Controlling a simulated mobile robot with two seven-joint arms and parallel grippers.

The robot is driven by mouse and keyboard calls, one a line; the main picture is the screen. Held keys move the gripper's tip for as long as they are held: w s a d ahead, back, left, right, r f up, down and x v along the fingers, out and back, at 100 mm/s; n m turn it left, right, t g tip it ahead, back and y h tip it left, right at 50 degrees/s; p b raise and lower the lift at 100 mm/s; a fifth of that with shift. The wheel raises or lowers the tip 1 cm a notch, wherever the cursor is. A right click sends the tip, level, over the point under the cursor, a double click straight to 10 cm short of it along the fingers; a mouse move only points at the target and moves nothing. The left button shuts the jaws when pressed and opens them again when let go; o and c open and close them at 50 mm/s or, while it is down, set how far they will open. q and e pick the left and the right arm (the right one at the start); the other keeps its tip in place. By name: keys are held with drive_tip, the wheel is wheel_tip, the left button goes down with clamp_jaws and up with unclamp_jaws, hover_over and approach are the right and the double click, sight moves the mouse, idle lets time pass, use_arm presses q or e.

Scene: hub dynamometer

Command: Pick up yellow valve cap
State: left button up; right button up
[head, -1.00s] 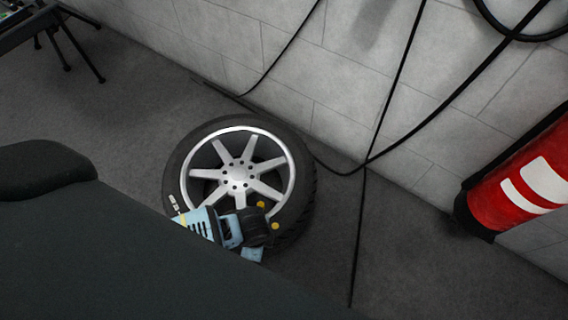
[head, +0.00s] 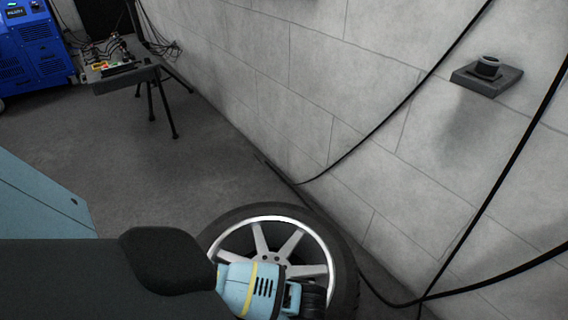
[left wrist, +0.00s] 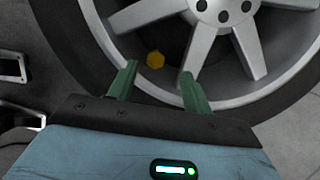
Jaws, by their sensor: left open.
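The yellow valve cap (left wrist: 155,59) is a small hexagonal piece, seen in the left wrist view in a dark gap between two spokes of the wheel (left wrist: 204,40). My left gripper (left wrist: 159,68) has two green fingers, open and empty. In that picture the cap appears between the fingertips, nearer the left one; I cannot tell the distance to it. In the head view my left arm (head: 250,288) reaches over the wheel (head: 267,237); its fingers and the cap are out of sight there. My right gripper is not in view.
A grey block wall (head: 330,110) runs close behind the wheel, with a black cable (head: 405,108) along it. A small dark bracket (head: 487,76) sticks out from the wall. A table with thin legs (head: 125,75) and a blue machine (head: 35,50) stand far left. The floor (head: 150,170) between is clear.

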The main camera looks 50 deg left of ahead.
use_arm(q)
drive_tip(key=b+x, duration=0.2)
drive_tip(key=x, duration=0.1)
drive_tip(key=b+x, duration=0.1)
drive_tip(key=x, duration=0.1)
drive_tip(key=shift+s+d, duration=0.25)
drive_tip(key=shift+s, duration=0.1)
drive_tip(key=shift+f, duration=0.15)
drive_tip(key=shift+c, duration=0.9)
drive_tip(key=c, duration=0.9)
drive_tip(key=shift+o, duration=0.2)
